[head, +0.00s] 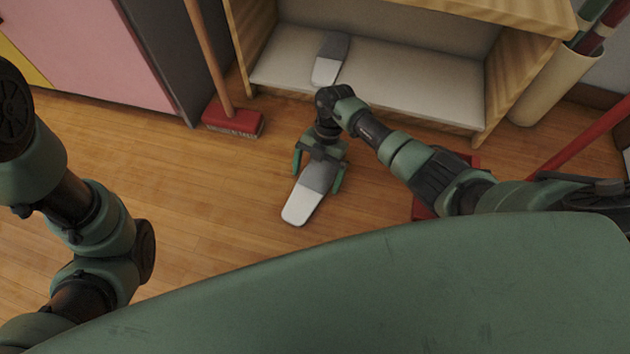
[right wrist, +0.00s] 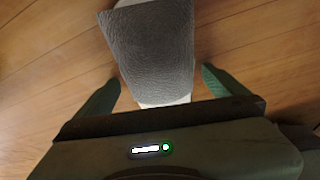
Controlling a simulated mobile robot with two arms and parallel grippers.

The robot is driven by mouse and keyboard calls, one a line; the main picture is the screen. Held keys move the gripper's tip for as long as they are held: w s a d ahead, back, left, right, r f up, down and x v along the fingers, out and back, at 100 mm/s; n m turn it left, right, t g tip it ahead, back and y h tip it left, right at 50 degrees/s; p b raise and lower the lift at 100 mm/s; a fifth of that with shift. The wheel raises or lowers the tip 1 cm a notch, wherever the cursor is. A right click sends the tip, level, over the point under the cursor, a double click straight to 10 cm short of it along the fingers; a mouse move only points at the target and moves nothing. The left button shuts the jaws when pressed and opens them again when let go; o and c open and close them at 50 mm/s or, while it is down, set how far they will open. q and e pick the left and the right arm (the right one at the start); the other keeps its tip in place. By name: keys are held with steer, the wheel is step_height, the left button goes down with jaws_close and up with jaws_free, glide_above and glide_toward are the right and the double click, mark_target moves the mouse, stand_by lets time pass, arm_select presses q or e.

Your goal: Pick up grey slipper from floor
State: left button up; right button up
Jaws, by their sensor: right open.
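A grey slipper with a white sole part (head: 298,204) lies on the wooden floor. In the right wrist view its grey textured upper (right wrist: 150,48) fills the top middle, with a strip of white below it. My right gripper (head: 318,176) is open over the slipper, one green finger on each side of it. Both fingers show apart from the slipper in the right wrist view (right wrist: 160,88). A second grey and white slipper (head: 330,58) lies on the white shelf. My left arm shows at the left, but its gripper is out of view.
A wooden shelf unit with a white board (head: 410,91) stands behind my right gripper. A red broom (head: 232,118) stands to its left. A beige bin (head: 556,88) is at the right. The floor left of the slipper is clear.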

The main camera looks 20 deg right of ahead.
steer(key=c, duration=1.4)
steer(key=shift+r, duration=0.1)
steer(key=shift+c, duration=0.2)
